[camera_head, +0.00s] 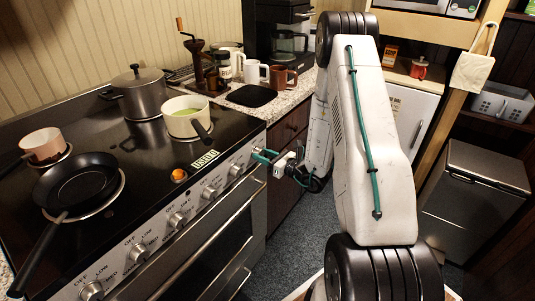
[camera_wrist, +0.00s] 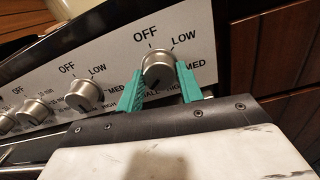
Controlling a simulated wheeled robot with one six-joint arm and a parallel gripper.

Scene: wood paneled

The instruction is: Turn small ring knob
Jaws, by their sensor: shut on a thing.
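The stove's front panel carries a row of round metal knobs. The rightmost knob (camera_wrist: 157,62) sits between the teal fingers of my gripper (camera_wrist: 160,74) in the wrist view, with one finger against each side. My gripper is shut on this knob. OFF and LOW are printed above it and MED to its right; lower print is partly hidden by the fingers. A dark mark shows low on the knob's face. In the head view, my gripper (camera_head: 264,156) is at the panel's right end, and the held knob is mostly hidden there.
More knobs (camera_wrist: 83,96) stand to the left along the panel. A frying pan (camera_head: 78,182), a small pink pot (camera_head: 43,146), a lidded pot (camera_head: 140,95) and a cream saucepan (camera_head: 186,118) stand on the cooktop. An oven handle (camera_head: 215,238) runs below. The floor right of the stove is clear.

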